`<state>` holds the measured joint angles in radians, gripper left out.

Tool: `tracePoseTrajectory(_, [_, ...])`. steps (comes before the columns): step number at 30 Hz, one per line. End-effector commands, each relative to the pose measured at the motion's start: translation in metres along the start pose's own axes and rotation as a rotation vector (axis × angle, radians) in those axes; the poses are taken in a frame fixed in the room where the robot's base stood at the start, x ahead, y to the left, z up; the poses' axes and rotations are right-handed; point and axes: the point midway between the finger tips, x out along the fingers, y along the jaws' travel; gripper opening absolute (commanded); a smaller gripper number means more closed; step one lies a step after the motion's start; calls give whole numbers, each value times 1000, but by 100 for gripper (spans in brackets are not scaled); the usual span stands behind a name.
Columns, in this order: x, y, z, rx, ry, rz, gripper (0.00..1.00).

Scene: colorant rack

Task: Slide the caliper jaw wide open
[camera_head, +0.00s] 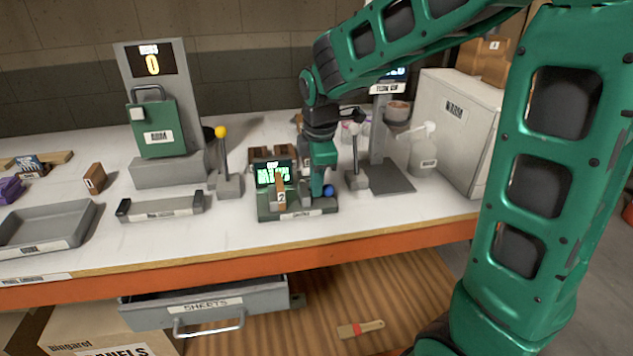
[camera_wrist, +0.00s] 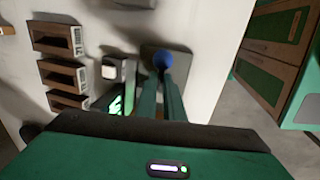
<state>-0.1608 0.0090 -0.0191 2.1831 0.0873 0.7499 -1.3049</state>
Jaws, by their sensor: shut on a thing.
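The caliper is a dark green bench device (camera_head: 265,210) with a lit green display (camera_head: 270,174), a white front label and a blue knob (camera_head: 328,191) at its right. A brown block marked 2 (camera_head: 281,192) stands in front of the display. My gripper (camera_head: 325,184) points down at the caliper's right side. In the wrist view its two green fingers (camera_wrist: 162,78) close together at the blue knob (camera_wrist: 163,61), and it is shut on this knob. The fingers and arm hide part of the caliper; I cannot tell how wide the jaw stands.
A yellow-knobbed lever (camera_head: 221,150) stands left of the caliper, and a white-knobbed lever (camera_head: 354,150) close to its right. Behind the right lever is a stand with a grey plate (camera_head: 390,178). An open drawer (camera_head: 210,303) juts out below the table. Table front is clear.

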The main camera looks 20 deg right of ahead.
Motion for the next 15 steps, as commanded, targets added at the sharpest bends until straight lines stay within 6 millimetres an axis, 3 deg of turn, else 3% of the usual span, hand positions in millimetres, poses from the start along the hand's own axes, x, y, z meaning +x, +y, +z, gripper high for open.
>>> tracePoseTrajectory(9, [-2, 4, 2, 3, -2, 11, 0])
tracePoseTrajectory(10, [-2, 4, 2, 4, -2, 11, 13])
tracePoseTrajectory(12, [-2, 4, 2, 3, -2, 10, 27])
tracePoseTrajectory(15, [-2, 2, 1, 0, -1, 7, 27])
